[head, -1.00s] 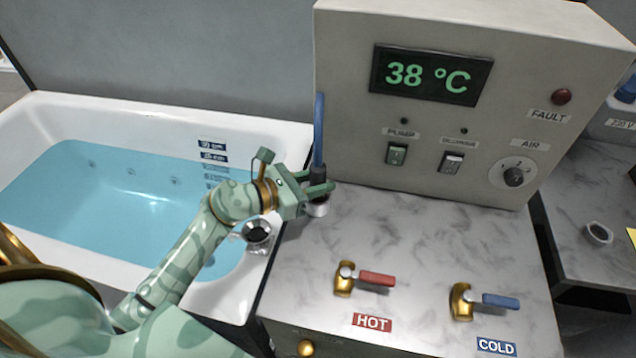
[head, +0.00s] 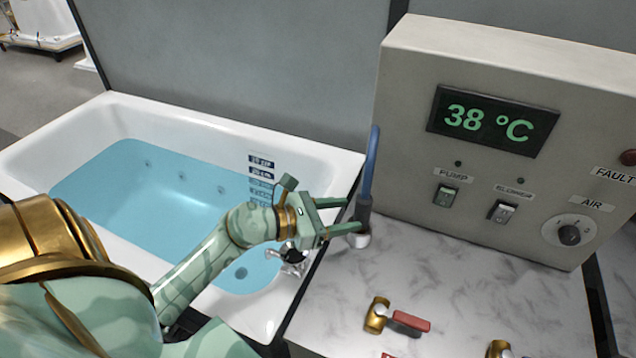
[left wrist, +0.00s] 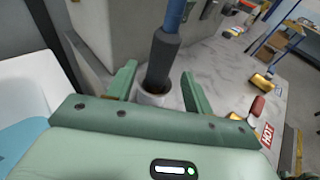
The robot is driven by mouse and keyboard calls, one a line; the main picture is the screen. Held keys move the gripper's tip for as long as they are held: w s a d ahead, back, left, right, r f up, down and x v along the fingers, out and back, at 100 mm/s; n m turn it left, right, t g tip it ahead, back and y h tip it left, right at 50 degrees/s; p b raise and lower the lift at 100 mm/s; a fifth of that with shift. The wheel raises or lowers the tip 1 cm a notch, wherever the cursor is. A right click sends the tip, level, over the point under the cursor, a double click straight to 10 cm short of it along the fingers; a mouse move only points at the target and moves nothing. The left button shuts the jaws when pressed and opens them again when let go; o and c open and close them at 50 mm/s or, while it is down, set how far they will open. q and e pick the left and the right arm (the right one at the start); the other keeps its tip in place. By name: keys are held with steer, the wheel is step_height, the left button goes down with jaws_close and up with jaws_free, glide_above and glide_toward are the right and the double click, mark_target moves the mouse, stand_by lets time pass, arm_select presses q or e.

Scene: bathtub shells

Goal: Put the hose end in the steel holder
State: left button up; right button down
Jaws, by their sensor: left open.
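The hose end (head: 363,211), a dark grey nozzle on a blue hose, stands nearly upright at the steel holder (head: 359,240). The holder is a small bright cup on the marble counter. In the left wrist view the lower tip of the hose end (left wrist: 161,62) sits in the mouth of the holder (left wrist: 151,98). My left gripper (head: 348,215) is open, its fingertips close to the hose end. In the left wrist view the nozzle stands between the lines of the two fingers, apart from both. My right gripper is out of view.
The control box (head: 400,130) with a 38 °C display rises behind the holder. The water-filled tub (head: 330,160) lies left of the counter (head: 450,270). A red-handled tap (head: 408,322) stands at the counter's front.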

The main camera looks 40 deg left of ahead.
arm_select(q)
steer(key=v, duration=0.7)
steer(key=shift+s, duration=0.1)
